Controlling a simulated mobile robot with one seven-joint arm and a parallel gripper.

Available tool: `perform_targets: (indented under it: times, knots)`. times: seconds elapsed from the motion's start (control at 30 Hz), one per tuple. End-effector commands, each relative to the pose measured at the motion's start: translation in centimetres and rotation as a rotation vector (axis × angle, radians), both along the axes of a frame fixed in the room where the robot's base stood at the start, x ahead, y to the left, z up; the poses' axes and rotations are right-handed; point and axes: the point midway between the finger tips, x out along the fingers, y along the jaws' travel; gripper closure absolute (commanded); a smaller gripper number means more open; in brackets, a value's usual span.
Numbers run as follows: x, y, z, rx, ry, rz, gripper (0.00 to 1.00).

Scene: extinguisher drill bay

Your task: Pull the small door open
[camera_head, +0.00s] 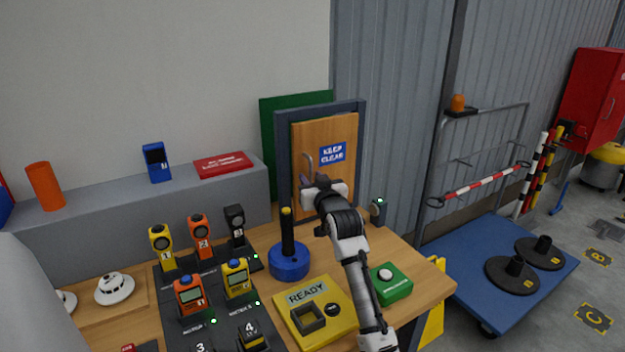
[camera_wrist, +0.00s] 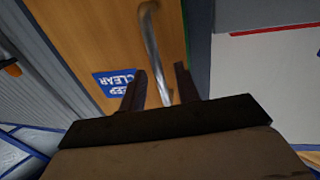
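The small door (camera_head: 339,188) is a wooden panel in a dark blue-grey frame (camera_head: 283,160) at the back of the workbench. It carries a blue "KEEP CLEAR" sign (camera_head: 332,152). A curved metal handle (camera_head: 306,162) is on its left side. My gripper (camera_head: 312,184) is in front of the door by the handle's lower part. In the wrist view, the two dark fingers of my gripper (camera_wrist: 160,85) are apart, and the handle (camera_wrist: 153,45) runs down between them. I cannot tell whether either finger touches it. The door panel (camera_wrist: 95,35) also shows there.
A blue base with a black post (camera_head: 289,262) stands left of my arm. A yellow "READY" box (camera_head: 325,325) and a green button box (camera_head: 391,284) flank my forearm. Several handheld meters stand at left. A small dark device (camera_head: 378,211) is right of the door.

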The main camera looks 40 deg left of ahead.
Motion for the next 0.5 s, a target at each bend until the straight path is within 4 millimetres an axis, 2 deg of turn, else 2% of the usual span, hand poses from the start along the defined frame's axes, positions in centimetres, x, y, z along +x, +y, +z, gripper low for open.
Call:
perform_targets:
  times: [0.03,0.23,0.5]
  knots:
    - [-0.01,-0.01,-0.01,0.0,0.0,0.0,0.74]
    - [-0.01,-0.02,-0.01,0.0,0.0,0.0,1.0]
    - [-0.01,-0.03,-0.02,-0.001,0.001,0.0,1.0]
